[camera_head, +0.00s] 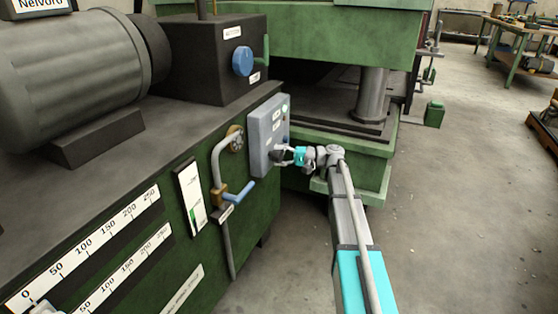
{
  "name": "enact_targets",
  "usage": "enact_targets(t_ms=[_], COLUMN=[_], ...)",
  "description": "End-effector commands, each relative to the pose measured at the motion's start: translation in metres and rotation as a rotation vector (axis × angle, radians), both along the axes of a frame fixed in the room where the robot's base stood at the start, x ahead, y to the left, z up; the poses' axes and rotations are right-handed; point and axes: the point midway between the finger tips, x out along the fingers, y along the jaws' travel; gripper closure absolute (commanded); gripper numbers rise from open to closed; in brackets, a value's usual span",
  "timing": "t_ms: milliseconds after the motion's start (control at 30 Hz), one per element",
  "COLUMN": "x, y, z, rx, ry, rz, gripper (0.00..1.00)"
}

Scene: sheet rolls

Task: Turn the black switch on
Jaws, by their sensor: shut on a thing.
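A grey control box (256,148) with small labels is mounted on the green side of the machine. My gripper (281,154) reaches in from the right and meets the lower front of this box. It is shut on a small dark thing there, which looks like the black switch (276,156). The fingers cover most of the switch, so its on or off position cannot be told. A small green spot shows near the top right of the box's front.
A pipe with a blue-handled lever (238,191) is left of the box. A blue knob (242,60) sits on the dark housing above. A green press (345,160) stands behind my gripper. The floor to the right is open, with a workbench (515,42) far back.

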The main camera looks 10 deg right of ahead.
Motion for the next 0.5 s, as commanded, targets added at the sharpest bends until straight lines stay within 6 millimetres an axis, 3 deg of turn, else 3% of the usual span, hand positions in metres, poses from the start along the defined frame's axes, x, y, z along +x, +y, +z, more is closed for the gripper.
enact_targets(t_ms=[500], x=[0.0002], y=[0.0013], z=[-0.0004], rx=[0.065], ry=[0.094], rz=[0.000], gripper=[0.77])
